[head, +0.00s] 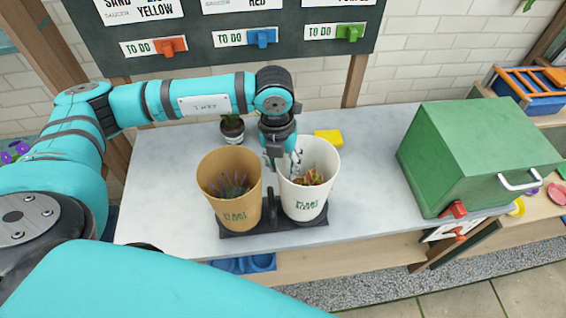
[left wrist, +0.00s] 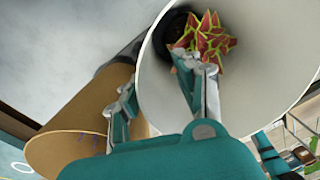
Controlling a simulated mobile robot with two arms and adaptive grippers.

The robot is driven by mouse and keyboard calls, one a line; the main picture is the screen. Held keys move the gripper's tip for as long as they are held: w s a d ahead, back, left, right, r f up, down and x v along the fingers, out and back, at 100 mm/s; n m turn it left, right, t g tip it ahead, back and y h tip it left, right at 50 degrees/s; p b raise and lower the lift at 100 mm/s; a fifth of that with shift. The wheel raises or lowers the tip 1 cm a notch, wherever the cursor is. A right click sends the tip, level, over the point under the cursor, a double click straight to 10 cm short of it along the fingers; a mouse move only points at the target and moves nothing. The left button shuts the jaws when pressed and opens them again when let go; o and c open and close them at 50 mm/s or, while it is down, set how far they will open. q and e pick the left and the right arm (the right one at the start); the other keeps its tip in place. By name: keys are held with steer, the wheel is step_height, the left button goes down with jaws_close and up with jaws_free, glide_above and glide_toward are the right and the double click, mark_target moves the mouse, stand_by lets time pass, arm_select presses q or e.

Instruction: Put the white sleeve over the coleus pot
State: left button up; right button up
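The white sleeve (head: 304,200) stands upright on the right side of a dark double holder (head: 260,229). The coleus (head: 309,177), with red and green leaves, shows inside its mouth; its pot is hidden in the head view. In the left wrist view the coleus (left wrist: 208,40) sits deep inside the white sleeve (left wrist: 255,75). My left gripper (head: 285,160) is at the sleeve's left rim. In the left wrist view its fingers (left wrist: 155,75) are spread, one inside the sleeve and one outside, with a gap between them. My right gripper is not in view.
A tan sleeve (head: 238,205) around a purple-flowered plant stands close on the left in the same holder. A small potted plant (head: 232,127) and yellow block (head: 328,138) lie behind. A green box (head: 470,155) stands at right. The grey worktop between is clear.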

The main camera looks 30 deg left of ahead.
arm_select(q)
steer(key=shift+r, duration=0.1)
step_height(320, 180, up, 12)
steer(key=shift+s+a, duration=0.15)
steer(key=shift+a, duration=0.3)
stand_by(0.6)
